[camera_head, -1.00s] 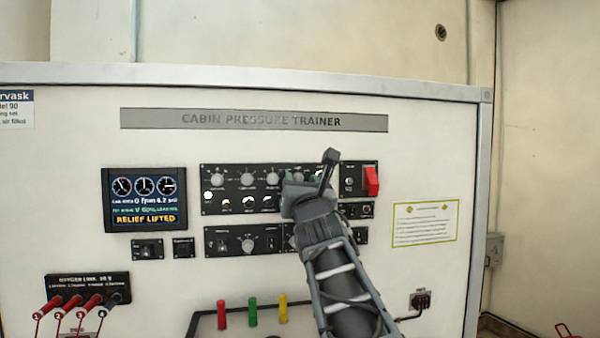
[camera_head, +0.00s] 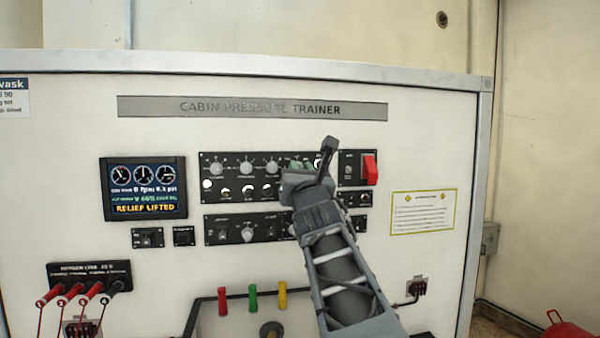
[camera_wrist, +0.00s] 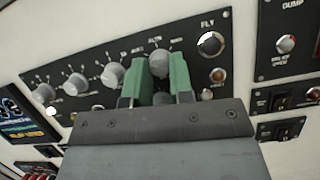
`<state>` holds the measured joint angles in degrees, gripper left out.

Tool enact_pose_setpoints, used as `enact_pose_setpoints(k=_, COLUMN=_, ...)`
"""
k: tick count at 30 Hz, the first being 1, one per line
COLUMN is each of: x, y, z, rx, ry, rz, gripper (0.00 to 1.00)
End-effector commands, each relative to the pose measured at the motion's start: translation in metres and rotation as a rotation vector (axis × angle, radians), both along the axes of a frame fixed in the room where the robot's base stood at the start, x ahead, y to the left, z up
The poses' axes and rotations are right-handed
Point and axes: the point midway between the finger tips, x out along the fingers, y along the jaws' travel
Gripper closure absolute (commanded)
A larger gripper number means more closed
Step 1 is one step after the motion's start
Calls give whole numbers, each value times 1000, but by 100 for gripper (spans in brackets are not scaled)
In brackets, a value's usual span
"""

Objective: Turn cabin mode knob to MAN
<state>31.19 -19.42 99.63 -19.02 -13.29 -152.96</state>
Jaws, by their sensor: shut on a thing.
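A grey round knob (camera_wrist: 160,62) sits in the top row of the black upper panel. In the wrist view, my gripper (camera_wrist: 162,82) has its two green fingers on either side of this knob, closed on it. The small lettering around it is too blurred to read surely, so I cannot tell its setting. In the head view, my gripper (camera_head: 302,168) is against the right part of the upper panel (camera_head: 230,172) and hides the held knob.
Several other grey knobs, including one at the left (camera_wrist: 76,84), share the row. A round indicator (camera_wrist: 211,44) is close right of the fingers. A red switch cover (camera_head: 369,169) is further right. A screen (camera_head: 145,188) at left reads RELIEF LIFTED.

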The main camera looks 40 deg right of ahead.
Motion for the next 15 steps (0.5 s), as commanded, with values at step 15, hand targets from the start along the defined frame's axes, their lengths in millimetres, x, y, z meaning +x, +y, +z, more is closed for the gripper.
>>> enact_pose_setpoints(k=15, x=2, y=2, z=-11, rx=102, ry=-57, rz=5, gripper=100)
